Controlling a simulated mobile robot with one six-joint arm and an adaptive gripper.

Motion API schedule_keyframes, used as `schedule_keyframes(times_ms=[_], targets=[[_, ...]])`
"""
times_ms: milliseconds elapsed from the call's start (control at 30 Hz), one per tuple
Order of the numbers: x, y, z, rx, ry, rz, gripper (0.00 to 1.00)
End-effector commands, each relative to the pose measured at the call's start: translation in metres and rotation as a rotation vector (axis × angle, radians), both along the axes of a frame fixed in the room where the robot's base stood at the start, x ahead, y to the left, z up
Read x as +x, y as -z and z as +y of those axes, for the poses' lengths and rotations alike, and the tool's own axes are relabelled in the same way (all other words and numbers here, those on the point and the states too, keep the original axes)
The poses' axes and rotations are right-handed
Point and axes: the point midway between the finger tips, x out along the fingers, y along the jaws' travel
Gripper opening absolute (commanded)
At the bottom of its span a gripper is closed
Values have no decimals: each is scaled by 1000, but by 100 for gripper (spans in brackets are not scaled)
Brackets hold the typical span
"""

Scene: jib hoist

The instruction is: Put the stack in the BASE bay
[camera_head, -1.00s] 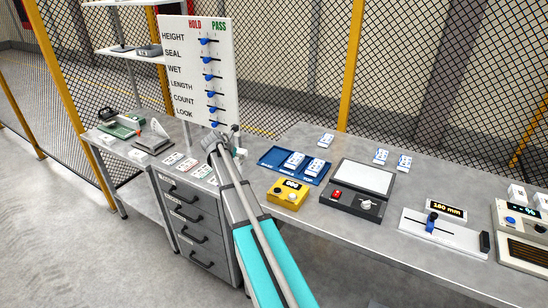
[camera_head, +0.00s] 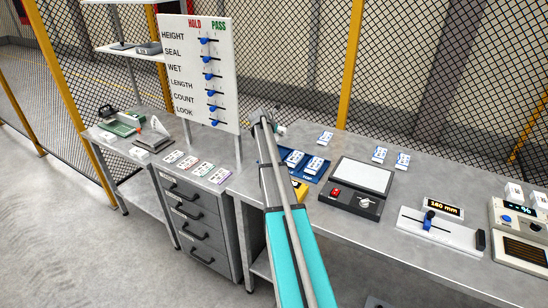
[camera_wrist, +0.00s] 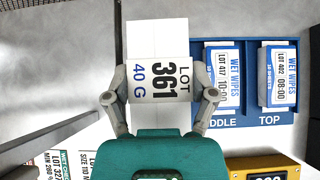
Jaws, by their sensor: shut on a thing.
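My gripper (camera_wrist: 164,86) is shut on a white stack (camera_wrist: 157,42) whose label reads LOT 361 and 40 G. The fingers press its left and right sides in the wrist view. The blue tray (camera_wrist: 252,123) lies to the right and beyond, with bays labelled MIDDLE and TOP, each holding a wet wipes pack (camera_wrist: 222,76). The BASE bay is not visible in the wrist view; the held stack covers the area left of MIDDLE. In the head view my gripper (camera_head: 262,122) is at the tray's (camera_head: 308,180) left end, and my arm hides that end.
A yellow display box (camera_head: 299,189) stands in front of the tray, partly behind my arm. The HOLD/PASS slider board (camera_head: 205,75) stands close on the left. Several cards (camera_head: 195,165) lie left of my arm.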

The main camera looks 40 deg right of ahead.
Motion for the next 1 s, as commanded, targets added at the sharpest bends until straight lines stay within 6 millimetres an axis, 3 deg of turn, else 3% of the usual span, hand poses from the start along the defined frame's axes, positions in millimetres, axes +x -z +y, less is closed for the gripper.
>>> schedule_keyframes(times_ms=[267, 733, 1000], targets=[[0, 8, 1, 0, 0, 0, 16], [1, 52, 1, 0, -1, 0, 16], [1, 63, 2, 0, -1, 0, 16]])
